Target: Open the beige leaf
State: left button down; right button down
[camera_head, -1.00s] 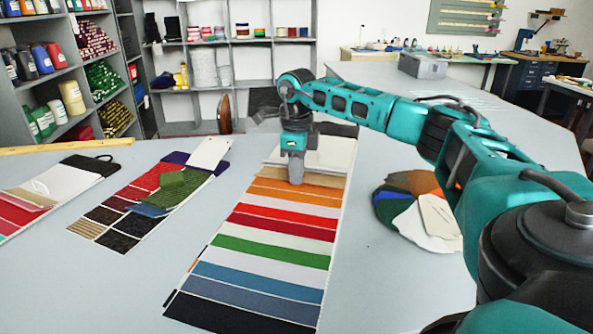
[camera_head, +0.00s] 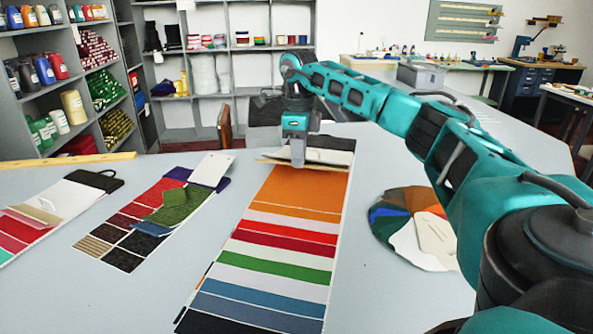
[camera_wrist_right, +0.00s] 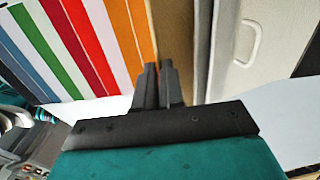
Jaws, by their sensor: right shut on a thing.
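The long swatch card (camera_head: 285,222) lies on the counter with coloured leaves running from orange at the far end to black at the near end. The beige leaf (camera_head: 325,167) shows as a thin tan edge above a wide orange area (camera_head: 295,189), and looks lifted toward the white header. In the right wrist view the beige leaf (camera_wrist_right: 173,30) is a tan strip between orange and a dark grey band. My right gripper (camera_head: 297,163) is shut on the beige leaf's edge; its fingertips (camera_wrist_right: 160,68) show there too. My left gripper is out of view.
Two other swatch cards (camera_head: 128,234) (camera_head: 65,203) lie to the left. A fan of round-ended swatches (camera_head: 408,225) lies right, near my right arm. A yellow ruler (camera_head: 70,160) lies along the back left edge. Bare counter surrounds the card.

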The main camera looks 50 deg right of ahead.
jog(key=w+d+r, duration=0.2)
jog(key=d+r, duration=0.2)
jog(key=r, duration=0.4)
jog(key=shift+w+d, duration=0.2)
jog(key=c, duration=1.2)
grip_release()
jog(key=shift+f, duration=0.15)
jog(key=shift+r, duration=3.85)
